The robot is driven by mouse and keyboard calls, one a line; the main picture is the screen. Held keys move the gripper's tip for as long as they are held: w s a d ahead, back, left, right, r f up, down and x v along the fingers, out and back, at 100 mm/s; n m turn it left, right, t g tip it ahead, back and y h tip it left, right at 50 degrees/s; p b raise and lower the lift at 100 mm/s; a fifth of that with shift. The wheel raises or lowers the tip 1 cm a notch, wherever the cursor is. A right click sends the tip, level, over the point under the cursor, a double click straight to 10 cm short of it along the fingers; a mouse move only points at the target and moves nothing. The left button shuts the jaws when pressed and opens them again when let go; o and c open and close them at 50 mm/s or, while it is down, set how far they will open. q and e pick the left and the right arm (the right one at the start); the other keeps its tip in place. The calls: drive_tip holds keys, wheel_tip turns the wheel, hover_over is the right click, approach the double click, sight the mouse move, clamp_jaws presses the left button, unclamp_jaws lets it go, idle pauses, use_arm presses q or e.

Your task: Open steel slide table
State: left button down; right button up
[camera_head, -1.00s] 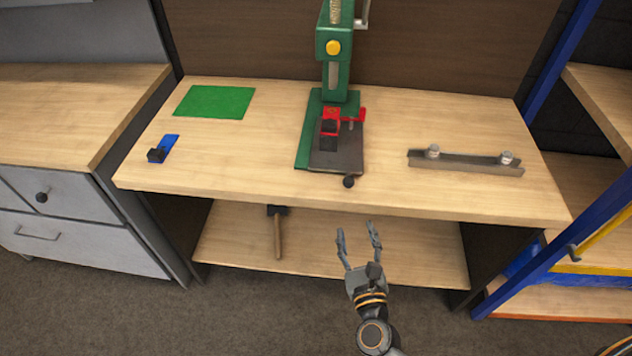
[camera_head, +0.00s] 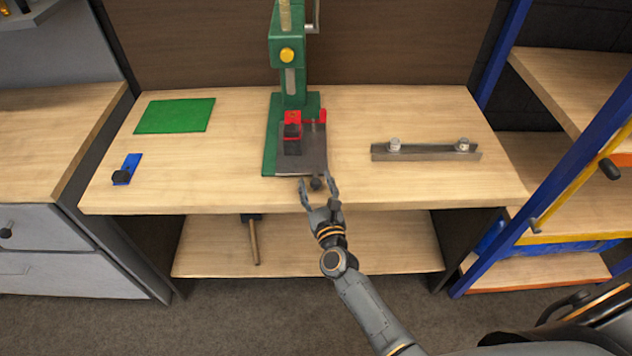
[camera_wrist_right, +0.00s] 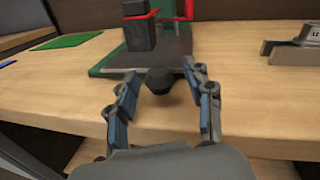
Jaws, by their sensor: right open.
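The steel slide table (camera_head: 315,150) is a dark grey plate on the green base of a drill press (camera_head: 290,48). A red clamp with a black block (camera_head: 292,138) sits on it. A round black knob (camera_head: 316,184) sticks out from the plate's front edge. My right gripper (camera_head: 318,190) is open, with its fingers on either side of the knob. In the right wrist view the knob (camera_wrist_right: 159,80) shows between the two open fingers (camera_wrist_right: 160,98), with a gap on each side. My left gripper is not in view.
A steel bar with two fittings (camera_head: 427,152) lies on the workbench (camera_head: 240,195) to the right. A green mat (camera_head: 175,116) and a blue piece with a black knob (camera_head: 127,169) lie left. A hammer (camera_head: 253,240) is on the lower shelf. A blue-framed rack stands right.

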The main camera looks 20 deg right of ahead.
drive_tip(key=shift+w, duration=0.25)
clamp_jaws()
drive_tip(key=shift+s, duration=0.15)
drive_tip(key=shift+s+a+f, duration=0.1)
drive_tip(key=shift+s+a, duration=0.05)
drive_tip(key=shift+s, duration=0.2)
drive_tip(key=s+a+b, duration=0.1)
drive_tip(key=s+a, duration=0.3)
drive_tip(key=s, duration=1.1)
drive_tip(key=shift+a+b, duration=0.15)
drive_tip(key=shift+b, duration=0.2)
unclamp_jaws()
